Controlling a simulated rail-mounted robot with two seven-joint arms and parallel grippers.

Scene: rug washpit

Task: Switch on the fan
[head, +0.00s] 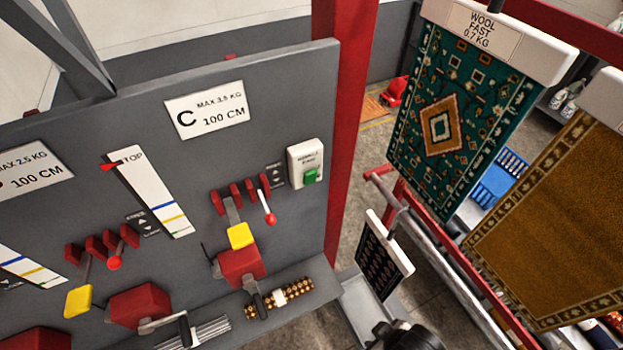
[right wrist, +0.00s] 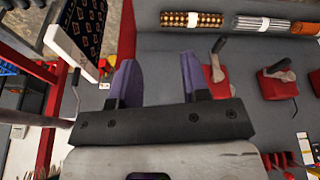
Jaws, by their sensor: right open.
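A white switch box (head: 306,163) with a green rocker or button (head: 310,176) is mounted near the right edge of the grey panel in the head view. Its small lettering is too blurred to read surely. No fan can be made out. My right gripper (head: 408,336) shows as a dark shape at the bottom edge of the head view, below and right of the switch box and apart from it. In the right wrist view its two purple fingers (right wrist: 158,80) are spread with nothing between them. The switch box cannot be made out there. My left gripper is not in view.
The grey panel (head: 262,100) carries red winch blocks (head: 241,264) with cranks, yellow tabs and red-knobbed levers (head: 267,207). A red post (head: 345,110) stands right of it. Hanging rugs (head: 440,125) and a small dark sample board (head: 382,258) are farther right.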

